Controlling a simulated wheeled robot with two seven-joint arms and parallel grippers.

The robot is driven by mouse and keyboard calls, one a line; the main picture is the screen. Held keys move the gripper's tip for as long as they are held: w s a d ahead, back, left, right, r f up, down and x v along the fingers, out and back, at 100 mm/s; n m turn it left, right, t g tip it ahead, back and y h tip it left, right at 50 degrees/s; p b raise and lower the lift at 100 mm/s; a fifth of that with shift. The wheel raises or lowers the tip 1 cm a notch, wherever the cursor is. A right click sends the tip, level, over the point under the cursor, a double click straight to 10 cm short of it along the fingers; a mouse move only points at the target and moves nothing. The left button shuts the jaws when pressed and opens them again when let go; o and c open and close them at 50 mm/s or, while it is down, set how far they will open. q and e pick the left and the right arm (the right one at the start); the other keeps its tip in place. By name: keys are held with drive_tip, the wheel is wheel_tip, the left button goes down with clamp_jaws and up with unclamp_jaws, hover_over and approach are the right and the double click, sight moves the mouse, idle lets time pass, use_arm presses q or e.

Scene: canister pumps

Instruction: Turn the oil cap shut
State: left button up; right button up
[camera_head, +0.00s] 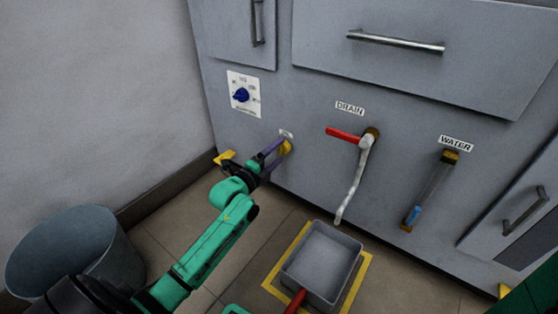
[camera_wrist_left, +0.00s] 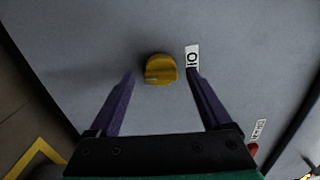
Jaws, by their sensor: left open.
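The oil cap (camera_wrist_left: 160,69) is a round yellow knob on the grey cabinet front, beside a small white label reading OIL (camera_wrist_left: 192,57). In the head view the cap (camera_head: 286,147) shows at the tip of my left gripper (camera_head: 268,153), partly hidden by it. In the left wrist view my left gripper (camera_wrist_left: 165,85) is open, with its purple fingers on either side below the cap. I cannot tell exactly how far the fingertips are from the panel. My right gripper is not in view.
A red-handled DRAIN valve (camera_head: 345,134) with a pale spout is right of the cap. A grey pan (camera_head: 322,262) lies on a yellow floor outline below. A blue dial (camera_head: 241,95), a WATER gauge (camera_head: 430,190) and a grey bucket (camera_head: 70,252) are nearby.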

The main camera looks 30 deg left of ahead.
use_arm(q)
drive_tip(key=shift+w+d, duration=0.1)
drive_tip(key=shift+w, duration=0.55)
clamp_jaws()
drive_tip(key=shift+r, duration=0.1)
